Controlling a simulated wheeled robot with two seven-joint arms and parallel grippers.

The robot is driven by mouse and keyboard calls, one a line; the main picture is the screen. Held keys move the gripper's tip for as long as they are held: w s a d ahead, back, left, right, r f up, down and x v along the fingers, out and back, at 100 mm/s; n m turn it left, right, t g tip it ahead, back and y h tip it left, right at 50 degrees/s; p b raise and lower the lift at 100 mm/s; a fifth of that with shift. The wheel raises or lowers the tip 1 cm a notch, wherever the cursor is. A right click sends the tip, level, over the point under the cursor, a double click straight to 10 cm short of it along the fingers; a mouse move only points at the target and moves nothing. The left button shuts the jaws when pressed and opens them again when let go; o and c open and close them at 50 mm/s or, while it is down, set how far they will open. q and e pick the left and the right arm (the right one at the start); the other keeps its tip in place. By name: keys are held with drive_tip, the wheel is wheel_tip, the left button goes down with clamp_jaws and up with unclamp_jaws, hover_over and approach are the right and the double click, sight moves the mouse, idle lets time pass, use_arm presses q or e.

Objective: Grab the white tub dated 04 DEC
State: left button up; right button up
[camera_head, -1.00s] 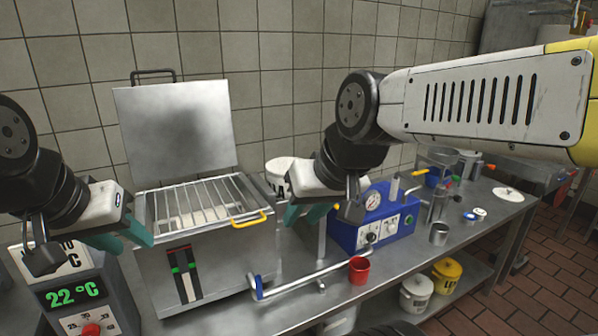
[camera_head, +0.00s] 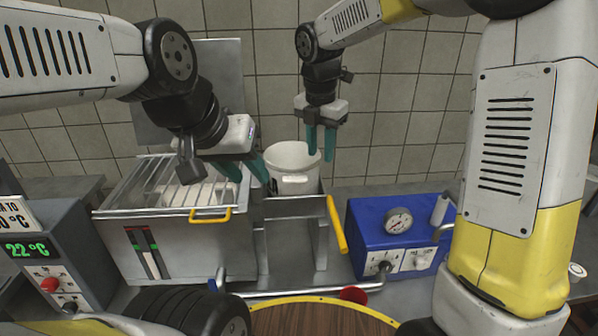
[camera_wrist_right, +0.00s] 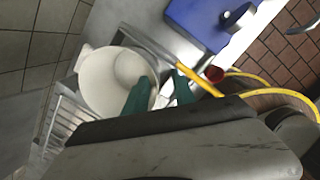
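A white tub (camera_head: 287,186) stands upright on a metal stand beside the steel basin in the head view. Its open mouth also shows in the right wrist view (camera_wrist_right: 97,80). No date is readable on it. My right gripper (camera_head: 320,156) is open, pointing down at the tub's right rim. In the right wrist view, one green finger overlaps the tub's mouth and the other is outside the rim, near a yellow handle. Contact cannot be told. My left gripper (camera_head: 248,176) is open and empty in front of the basin's grate, left of the tub.
The steel basin (camera_head: 185,255) has a raised lid and a yellow handle. A blue gauge box (camera_head: 372,230) stands right of the tub, and a temperature unit (camera_head: 50,245) at the far left. A yellow lever (camera_head: 336,225) rises at the stand's right. A round wooden top (camera_head: 320,318) is in front.

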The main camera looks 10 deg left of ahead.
sight(316, 175)
drive_tip(key=shift+w+a+f+n, duration=0.4)
drive_tip(key=shift+a+f+n, duration=0.2)
drive_tip(key=shift+f+n, duration=0.1)
drive_tip(key=f, duration=0.7)
drive_tip(key=shift+w+d+f, duration=0.1)
drive_tip(key=shift+w+f, duration=0.15)
drive_tip(key=shift+w, duration=0.15)
clamp_jaws()
drive_tip(key=shift+s+d, duration=0.1)
idle(0.4)
